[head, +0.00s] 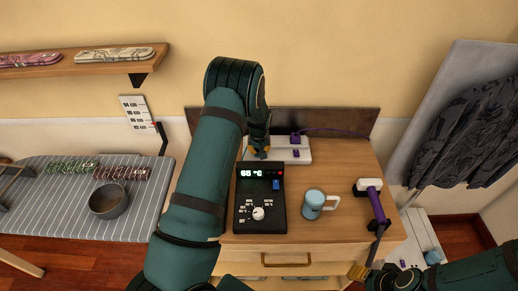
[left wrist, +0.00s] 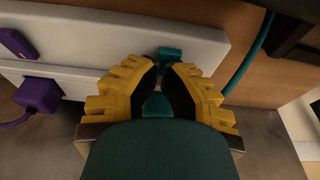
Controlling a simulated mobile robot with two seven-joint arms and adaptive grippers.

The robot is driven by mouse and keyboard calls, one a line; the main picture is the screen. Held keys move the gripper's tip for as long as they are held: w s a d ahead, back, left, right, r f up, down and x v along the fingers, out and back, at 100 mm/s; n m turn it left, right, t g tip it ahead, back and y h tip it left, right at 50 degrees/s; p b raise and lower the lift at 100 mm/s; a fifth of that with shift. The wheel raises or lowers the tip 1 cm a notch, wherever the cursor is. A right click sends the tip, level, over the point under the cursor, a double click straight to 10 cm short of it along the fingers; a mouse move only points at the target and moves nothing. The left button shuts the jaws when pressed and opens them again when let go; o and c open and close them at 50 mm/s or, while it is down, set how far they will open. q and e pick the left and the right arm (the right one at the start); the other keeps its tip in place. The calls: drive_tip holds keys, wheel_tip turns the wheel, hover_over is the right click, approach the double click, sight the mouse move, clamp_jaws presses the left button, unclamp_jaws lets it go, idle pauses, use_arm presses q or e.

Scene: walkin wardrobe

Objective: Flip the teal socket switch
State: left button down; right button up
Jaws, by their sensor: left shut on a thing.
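The white socket strip (head: 305,158) lies at the back of the dresser top. The teal switch (left wrist: 170,54) shows on it in the left wrist view, just beyond my left fingertips. My left gripper (head: 259,150) reaches down to the strip's left end. In the left wrist view its yellow fingers (left wrist: 165,78) are closed in around a teal plug (left wrist: 156,103), partly hidden between them. The teal switch and plug are hidden in the head view. My right gripper (head: 362,262) is at the lower right, by the dresser's front; its finger gap is unclear.
A purple plug (left wrist: 38,93) and purple switch (left wrist: 17,43) sit on the strip. A black control box (head: 260,205), a mug (head: 313,204) and a purple-handled tool (head: 373,200) stand on the dresser. A teal cable (left wrist: 250,55) runs past the strip's end.

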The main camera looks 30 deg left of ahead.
sight(259, 150)
use_arm(q)
drive_tip(key=shift+s+d+f+b, duration=0.1)
drive_tip(key=shift+s+f+b, duration=0.1)
drive_tip(key=shift+f+b, duration=0.45)
drive_tip(key=shift+r, duration=0.3)
drive_tip(key=shift+w, duration=0.1)
drive_tip(key=shift+w+a+b, duration=0.4)
drive_tip(key=shift+w+a, duration=0.05)
drive_tip(key=shift+w, duration=0.15)
drive_tip(key=r, duration=0.1)
drive_tip(key=r+p, duration=0.1)
drive_tip(key=r, duration=0.3)
drive_tip(key=shift+w+a+r+p, duration=0.1)
drive_tip(key=shift+w+r+p, duration=0.1)
drive_tip(key=shift+w+p, duration=0.15)
drive_tip(key=v, duration=0.8)
drive_tip(key=shift+s+r, duration=0.3)
